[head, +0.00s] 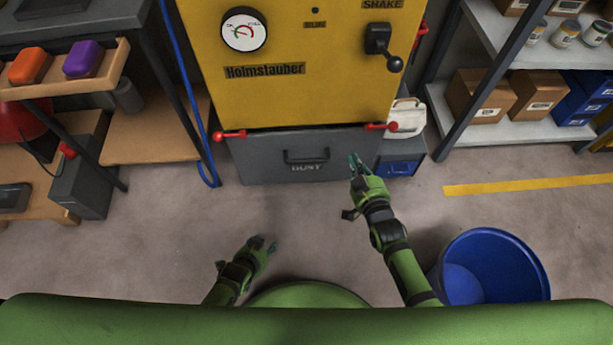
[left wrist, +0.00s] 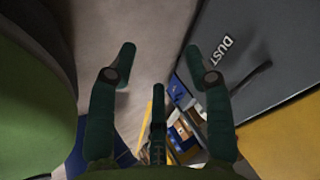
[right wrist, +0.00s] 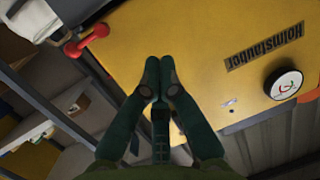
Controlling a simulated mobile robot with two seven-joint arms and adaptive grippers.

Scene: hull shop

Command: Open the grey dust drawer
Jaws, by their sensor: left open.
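The grey dust drawer (head: 255,160) is shut under the yellow machine, with a black handle (head: 305,155) and a DUST label on its front. Red latches sit at its top left (head: 230,135) and top right (head: 381,126) corners, both lying about level. My left gripper (head: 268,247) is open and empty, low in front of the drawer and apart from it. The drawer front shows in the left wrist view (left wrist: 245,75). My right gripper (head: 354,163) is shut and empty, before the drawer's right side. The right wrist view shows a red latch (right wrist: 88,40) apart from its fingertips.
The yellow machine (head: 300,95) carries a gauge and a black shake lever (head: 384,48). A blue bin (head: 490,268) stands at the right. A blue box and white jug (head: 406,118) stand right of the drawer. Shelving flanks both sides. The floor before the drawer is clear.

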